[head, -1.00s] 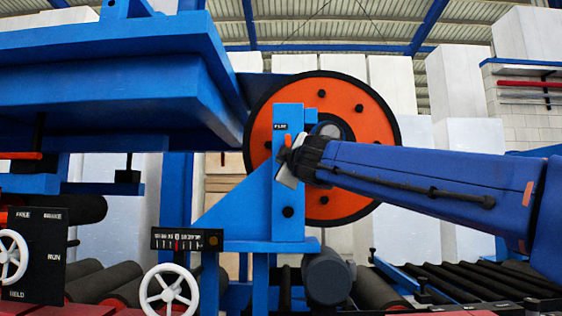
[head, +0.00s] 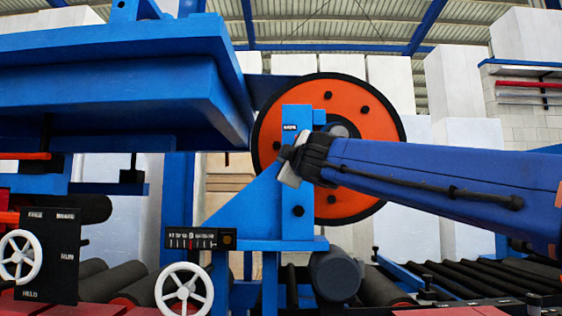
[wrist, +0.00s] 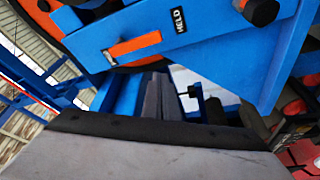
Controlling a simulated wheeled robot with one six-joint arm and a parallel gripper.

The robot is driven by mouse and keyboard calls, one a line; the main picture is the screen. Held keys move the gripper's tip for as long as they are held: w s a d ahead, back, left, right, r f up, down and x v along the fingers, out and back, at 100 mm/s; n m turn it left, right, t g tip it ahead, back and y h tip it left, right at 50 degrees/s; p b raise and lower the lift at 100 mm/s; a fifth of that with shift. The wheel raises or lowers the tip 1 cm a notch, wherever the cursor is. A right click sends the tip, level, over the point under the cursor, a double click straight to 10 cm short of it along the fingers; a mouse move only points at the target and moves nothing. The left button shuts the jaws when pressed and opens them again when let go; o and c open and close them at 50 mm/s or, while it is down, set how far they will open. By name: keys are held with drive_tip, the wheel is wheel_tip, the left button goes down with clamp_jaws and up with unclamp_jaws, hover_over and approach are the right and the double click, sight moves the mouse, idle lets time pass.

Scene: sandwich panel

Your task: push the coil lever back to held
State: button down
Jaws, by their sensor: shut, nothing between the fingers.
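The blue coil stand (head: 297,215) is upright in front of the orange coil disc (head: 349,204). In the wrist view its blue plate (wrist: 205,50) carries a HELD label (wrist: 178,20). An orange bar (wrist: 133,46) lies along that plate near the label; it may be the coil lever, but I cannot be sure. In the head view the lever is not clear, as my gripper covers that area. My gripper (head: 291,172) is at the stand's upper part, in front of the plate. In the wrist view its dark fingers (wrist: 160,92) are together and empty, apart from the orange bar.
A white handwheel (head: 184,291) and a dial scale (head: 200,238) are left of the stand. A black panel (head: 52,255) with another handwheel stands at the far left. A blue overhead frame (head: 110,85) fills the upper left. Rollers (head: 465,285) lie low at right.

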drive_tip(key=v, duration=0.4)
drive_tip(key=r+v, duration=0.1)
drive_tip(key=v, duration=0.1)
drive_tip(key=shift+d, duration=0.1)
idle(0.4)
drive_tip(key=s+d+f+m+g+h, duration=0.2)
drive_tip(key=s+d+f+m, duration=0.1)
drive_tip(key=d+f, duration=0.55)
drive_tip(key=s+d+f+m+g+h, duration=0.25)
drive_tip(key=d+f, duration=0.35)
drive_tip(key=f, duration=0.6)
drive_tip(key=s+d+f+m+g+h, duration=0.2)
drive_tip(key=s+d+f+m, duration=0.15)
drive_tip(key=d+f, duration=0.5)
drive_tip(key=s+f+m+g, duration=0.2)
drive_tip(key=s+f, duration=0.5)
drive_tip(key=f, duration=0.3)
drive_tip(key=s+d+f+m+g+y, duration=0.1)
drive_tip(key=s+f+m+g, duration=0.1)
drive_tip(key=s+f, duration=0.6)
drive_tip(key=s+d+f+m+g, duration=0.1)
drive_tip(key=s+f+g, duration=0.3)
drive_tip(key=s+f, duration=0.4)
wheel_tip(320, 180, down, 6)
drive_tip(key=shift+r+m, duration=0.1)
drive_tip(key=shift+m, duration=0.7)
drive_tip(key=shift+w+a, duration=0.1)
drive_tip(key=shift+a, duration=0.1)
